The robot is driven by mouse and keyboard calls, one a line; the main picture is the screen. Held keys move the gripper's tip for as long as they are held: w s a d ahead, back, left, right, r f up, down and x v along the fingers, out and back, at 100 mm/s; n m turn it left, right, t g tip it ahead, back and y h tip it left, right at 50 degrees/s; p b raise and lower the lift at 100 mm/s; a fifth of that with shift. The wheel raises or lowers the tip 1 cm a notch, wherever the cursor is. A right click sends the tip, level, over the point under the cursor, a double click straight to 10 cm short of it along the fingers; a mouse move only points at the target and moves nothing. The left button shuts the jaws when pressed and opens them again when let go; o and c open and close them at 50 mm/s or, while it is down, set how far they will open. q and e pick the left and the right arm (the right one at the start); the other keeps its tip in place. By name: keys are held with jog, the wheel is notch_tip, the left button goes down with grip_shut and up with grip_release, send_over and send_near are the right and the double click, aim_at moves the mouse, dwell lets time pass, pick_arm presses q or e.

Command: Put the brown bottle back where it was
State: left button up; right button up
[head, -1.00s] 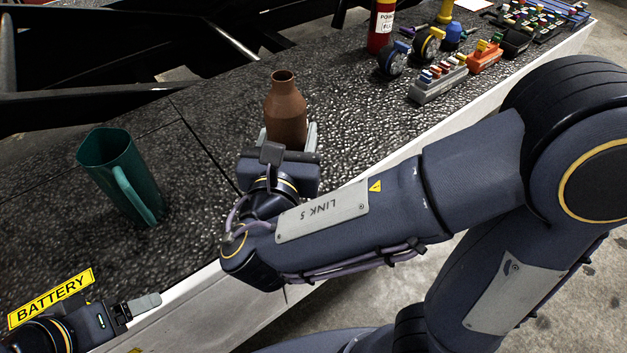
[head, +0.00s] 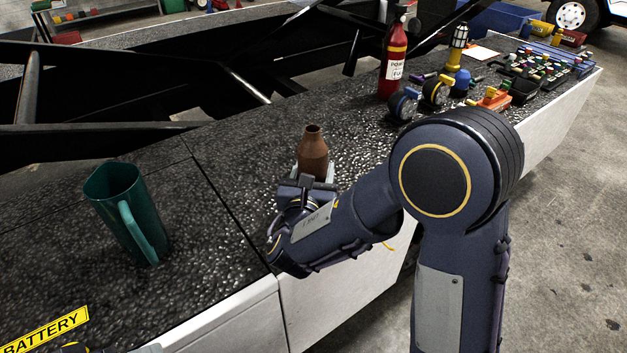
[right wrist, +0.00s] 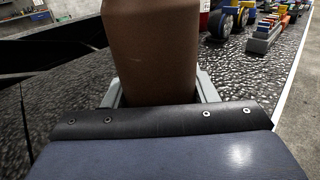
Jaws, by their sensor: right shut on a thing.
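The brown bottle (head: 313,148) is upright over the dark textured belt surface, with its narrow neck on top. My right gripper (head: 313,173) is shut on its lower part, a grey finger on each side. In the right wrist view the bottle (right wrist: 152,50) fills the space between the fingers (right wrist: 160,92). Its base is hidden behind my gripper, so I cannot tell whether it touches the surface. My left gripper (head: 146,348) barely shows at the bottom left edge, beside its yellow BATTERY label; its fingers are mostly cut off.
A teal pitcher (head: 122,215) stands to the left on the dark surface (head: 195,235). A red extinguisher-like bottle (head: 394,62), wheels (head: 402,104), an orange block holder (head: 492,98) and a yellow lamp-like item (head: 457,48) stand at the right. Black frame bars (head: 110,150) run behind.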

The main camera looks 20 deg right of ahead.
jog(key=shift+f, duration=1)
jog(key=shift+f, duration=0.2)
jog(key=o, duration=1.2)
